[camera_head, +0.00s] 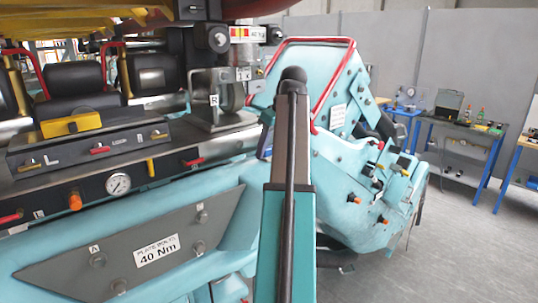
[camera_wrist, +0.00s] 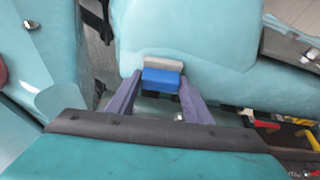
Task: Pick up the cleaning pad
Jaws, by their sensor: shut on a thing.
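The cleaning pad (camera_wrist: 162,80) shows in the wrist view as a small block, blue on the near part with a pale grey-beige layer on the far side. My gripper (camera_wrist: 156,88) is shut on it, with one purple-grey finger at each side of the blue part. The pad appears in front of a teal shell surface (camera_wrist: 190,35); I cannot tell whether it touches it. In the head view my arm's teal link fills the middle, and the gripper and pad do not show.
The teal coaster car (camera_head: 350,180) with red rails stands behind my arm. Workbenches (camera_head: 465,124) stand at the far right. Grey floor (camera_head: 460,250) at right is clear.

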